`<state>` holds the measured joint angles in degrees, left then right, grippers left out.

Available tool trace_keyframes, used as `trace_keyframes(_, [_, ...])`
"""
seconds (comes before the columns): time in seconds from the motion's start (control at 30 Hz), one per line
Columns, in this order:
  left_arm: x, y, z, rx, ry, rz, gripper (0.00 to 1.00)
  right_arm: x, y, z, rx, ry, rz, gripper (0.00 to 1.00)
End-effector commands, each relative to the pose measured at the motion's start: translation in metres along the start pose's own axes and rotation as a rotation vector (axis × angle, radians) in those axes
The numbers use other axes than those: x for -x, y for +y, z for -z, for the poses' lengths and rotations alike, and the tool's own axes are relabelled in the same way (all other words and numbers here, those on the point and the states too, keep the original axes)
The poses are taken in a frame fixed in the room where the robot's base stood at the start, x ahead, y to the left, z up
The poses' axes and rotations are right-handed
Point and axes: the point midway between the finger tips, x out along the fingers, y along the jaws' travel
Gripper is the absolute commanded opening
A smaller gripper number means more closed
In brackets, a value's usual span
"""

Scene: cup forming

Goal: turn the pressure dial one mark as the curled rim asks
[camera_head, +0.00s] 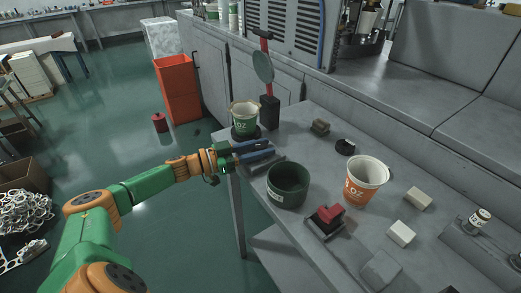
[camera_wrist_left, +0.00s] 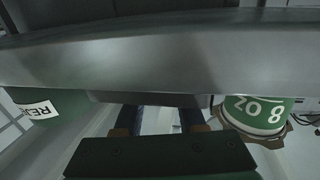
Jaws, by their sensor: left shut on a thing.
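My left gripper (camera_head: 255,150) reaches over the near left edge of the table, between a green paper cup and a dark green bin. It is shut on a grey metal piece (camera_wrist_left: 160,55) that spans the left wrist view; what this piece is I cannot tell. The green cup (camera_head: 244,119) stands upright with a pale curled rim on a round black base; it shows upside down in the left wrist view (camera_wrist_left: 256,112). An orange cup (camera_head: 365,183) stands upright farther right. I cannot make out a marked pressure dial. My right gripper is not in view.
The dark green bin (camera_head: 287,190), lettered REJ in the left wrist view (camera_wrist_left: 45,108), stands beside my gripper. A red-topped block (camera_head: 328,215), a small black round part (camera_head: 345,147) and pale blocks (camera_head: 401,233) lie nearby. A red-handled tool with a disc (camera_head: 263,68) stands behind.

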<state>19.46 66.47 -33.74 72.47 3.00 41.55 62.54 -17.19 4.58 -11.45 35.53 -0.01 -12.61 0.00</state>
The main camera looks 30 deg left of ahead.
Motion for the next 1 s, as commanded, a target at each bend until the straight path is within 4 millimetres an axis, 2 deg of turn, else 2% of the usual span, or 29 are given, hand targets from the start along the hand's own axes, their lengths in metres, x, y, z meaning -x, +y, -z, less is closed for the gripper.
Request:
trace_keyframes(0.17, [0.000, 0.000, 0.000, 0.000, 0.001, 0.001, 0.00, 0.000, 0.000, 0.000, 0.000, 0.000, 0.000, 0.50])
trace_keyframes(0.2, [0.000, 0.000, 0.001, 0.000, 0.001, 0.001, 0.47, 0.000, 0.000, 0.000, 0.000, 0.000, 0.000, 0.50])
trace_keyframes(0.3, [0.000, 0.000, 0.000, 0.000, 0.001, 0.001, 0.69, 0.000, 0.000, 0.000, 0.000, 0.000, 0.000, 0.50])
trace_keyframes(0.67, [0.005, 0.000, -0.001, 0.000, -0.001, 0.001, 0.69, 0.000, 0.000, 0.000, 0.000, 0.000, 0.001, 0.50])
trace_keyframes(1.0, [0.053, 0.000, 0.000, 0.002, -0.006, 0.001, 0.69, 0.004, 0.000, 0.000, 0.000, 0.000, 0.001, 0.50])
